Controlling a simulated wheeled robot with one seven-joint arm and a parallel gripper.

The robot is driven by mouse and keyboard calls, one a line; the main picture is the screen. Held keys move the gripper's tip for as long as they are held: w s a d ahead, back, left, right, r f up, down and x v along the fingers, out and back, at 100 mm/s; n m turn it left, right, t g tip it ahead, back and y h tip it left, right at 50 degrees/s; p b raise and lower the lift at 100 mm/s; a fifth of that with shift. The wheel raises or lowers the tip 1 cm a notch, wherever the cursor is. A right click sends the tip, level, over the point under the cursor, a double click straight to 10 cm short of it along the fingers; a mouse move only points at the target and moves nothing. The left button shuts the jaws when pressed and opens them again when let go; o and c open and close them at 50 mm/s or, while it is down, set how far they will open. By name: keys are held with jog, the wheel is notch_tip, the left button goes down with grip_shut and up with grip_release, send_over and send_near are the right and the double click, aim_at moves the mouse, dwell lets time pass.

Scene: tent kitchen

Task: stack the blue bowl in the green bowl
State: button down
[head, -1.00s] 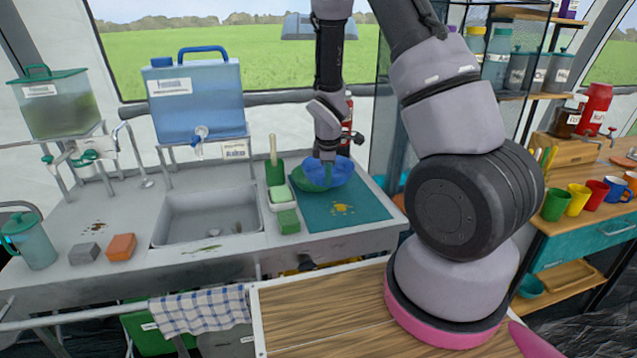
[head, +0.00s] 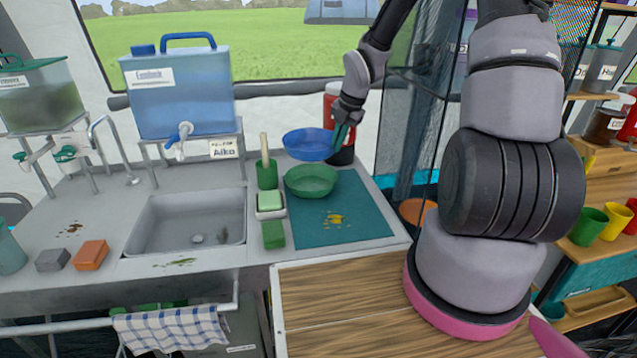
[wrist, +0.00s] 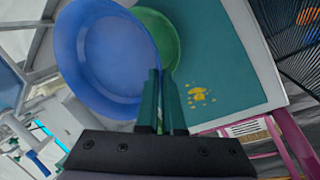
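The blue bowl (head: 308,144) is held in the air by its right rim, above the green bowl and apart from it. My gripper (head: 343,132) is shut on that rim. In the wrist view the blue bowl (wrist: 105,55) fills the upper left, with its rim between the two green fingers (wrist: 162,105). The green bowl (head: 311,181) sits upright on the back left part of the teal mat (head: 345,222). In the wrist view the green bowl (wrist: 160,35) is partly hidden behind the blue bowl.
A green brush holder (head: 267,176), a soap dish (head: 270,203) and a green sponge (head: 273,235) stand left of the mat. A red extinguisher-like bottle (head: 338,105) is behind my gripper. The sink (head: 188,225) lies to the left. A yellow stain marks the mat.

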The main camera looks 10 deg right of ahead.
notch_tip(320, 180, down, 10)
jog(key=shift+r, duration=0.2)
jog(key=shift+f, duration=0.1)
jog(key=shift+f, duration=0.5)
jog(key=c, duration=1)
grip_release()
jog(key=shift+c, duration=0.2)
